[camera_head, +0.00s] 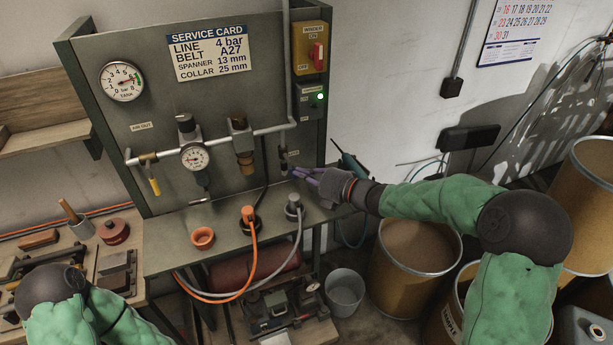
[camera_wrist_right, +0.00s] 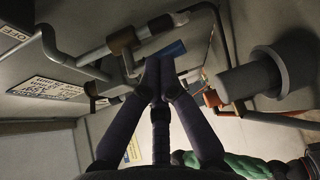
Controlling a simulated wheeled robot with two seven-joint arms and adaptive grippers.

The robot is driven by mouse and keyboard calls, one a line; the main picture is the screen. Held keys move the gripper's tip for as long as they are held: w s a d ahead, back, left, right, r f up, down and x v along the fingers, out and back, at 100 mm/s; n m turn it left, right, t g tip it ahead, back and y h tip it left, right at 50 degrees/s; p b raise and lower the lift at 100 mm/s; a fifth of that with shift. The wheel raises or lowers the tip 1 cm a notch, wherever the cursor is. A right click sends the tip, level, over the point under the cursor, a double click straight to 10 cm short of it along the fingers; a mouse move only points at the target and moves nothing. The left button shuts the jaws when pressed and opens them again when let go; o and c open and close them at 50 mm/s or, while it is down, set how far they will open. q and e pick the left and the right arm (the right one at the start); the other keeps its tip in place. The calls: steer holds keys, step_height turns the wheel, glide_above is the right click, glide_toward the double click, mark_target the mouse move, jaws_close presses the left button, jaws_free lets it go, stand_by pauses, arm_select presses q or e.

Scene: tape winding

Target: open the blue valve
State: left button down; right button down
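The blue valve handle (camera_wrist_right: 170,50) shows in the right wrist view, just beyond my right fingertips, by a brass-coloured pipe fitting. Whether they touch cannot be told. In the head view the valve body (camera_head: 283,157) sits at the lower end of the vertical pipe on the right of the panel; its blue handle cannot be made out there. My right gripper (camera_head: 293,172) is beside it, reaching in from the right; it also shows in the wrist view (camera_wrist_right: 159,64). Its fingers are brought together at the tips, with nothing visible between them. My left arm is at the lower left; its gripper is out of view.
A yellow-handled valve (camera_head: 154,186), a gauge (camera_head: 194,157) and a brass fitting (camera_head: 242,146) line the pipe to the left. Orange (camera_head: 249,214) and grey (camera_head: 293,205) hose plugs stand on the bench below. Drums (camera_head: 410,270) stand at the right.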

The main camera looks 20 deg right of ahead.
steer(key=m+b, duration=0.1)
steer(key=b, duration=0.1)
steer(key=a+m+t+y+b, duration=0.1)
steer(key=b, duration=0.2)
steer(key=shift+w+a+f+m, duration=0.15)
steer(key=shift+f+m, duration=0.15)
steer(key=shift+f, duration=0.05)
stand_by(0.3)
